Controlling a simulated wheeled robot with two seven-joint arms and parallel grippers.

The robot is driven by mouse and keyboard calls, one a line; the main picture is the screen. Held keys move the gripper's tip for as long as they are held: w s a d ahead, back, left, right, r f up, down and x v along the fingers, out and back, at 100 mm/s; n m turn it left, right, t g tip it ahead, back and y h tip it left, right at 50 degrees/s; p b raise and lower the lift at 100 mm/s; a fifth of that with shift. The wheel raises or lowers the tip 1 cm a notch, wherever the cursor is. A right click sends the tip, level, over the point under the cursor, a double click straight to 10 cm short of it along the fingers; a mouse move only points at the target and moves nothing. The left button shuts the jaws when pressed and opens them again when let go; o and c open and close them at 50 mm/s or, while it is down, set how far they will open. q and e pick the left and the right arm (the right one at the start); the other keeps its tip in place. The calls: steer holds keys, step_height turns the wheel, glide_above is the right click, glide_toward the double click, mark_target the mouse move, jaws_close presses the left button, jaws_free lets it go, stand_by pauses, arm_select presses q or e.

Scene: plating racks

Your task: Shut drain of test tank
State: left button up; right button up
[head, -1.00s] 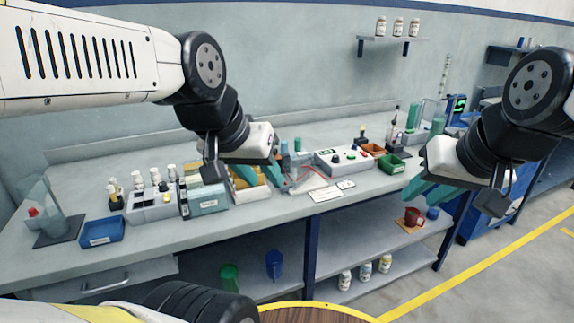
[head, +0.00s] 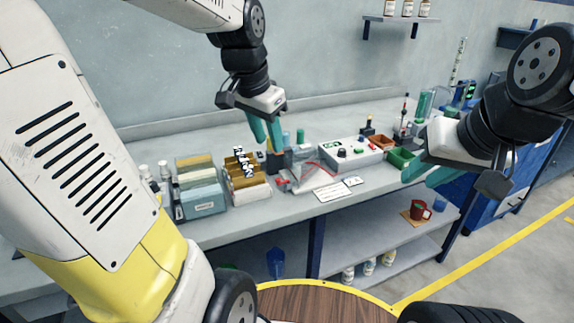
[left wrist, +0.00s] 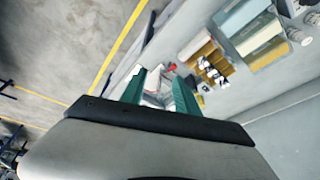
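A small clear tank (head: 303,172) stands on the bench in the head view, with a red part (head: 283,183) low at its left front. I take it for the test tank; whether its drain is open or shut is too small to tell. My left gripper (head: 267,146) is above and behind the tank's left side, fingers pointing down, apart and empty. In the left wrist view, its open fingers (left wrist: 160,80) frame part of the clear tank, with red showing near the fingertips. My right gripper (head: 424,175) is at the bench's right front, apart from the tank, fingers spread and empty.
A white control box (head: 350,153) stands right of the tank, with a red cable between. Brown racks (head: 246,180) stand close on the left. Orange and green bins (head: 401,157) are further right. White cards (head: 333,193) lie in front.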

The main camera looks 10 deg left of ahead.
arm_select(q)
steer(key=w+f+m+g, duration=0.2)
steer(key=w+f+m, duration=0.1)
steer(key=w+f, duration=0.3)
steer(key=m+g+y, duration=0.1)
steer(key=m, duration=0.2)
glide_above(277, 179)
step_height(277, 179, down, 6)
steer(key=shift+r, duration=0.2)
steer(key=shift+w+f+m, duration=0.1)
steer(key=shift+f+m, duration=0.2)
steer(key=shift+f, duration=0.4)
step_height(277, 179, down, 7)
steer(key=shift+r, duration=0.1)
steer(key=shift+c, duration=0.5)
jaws_close()
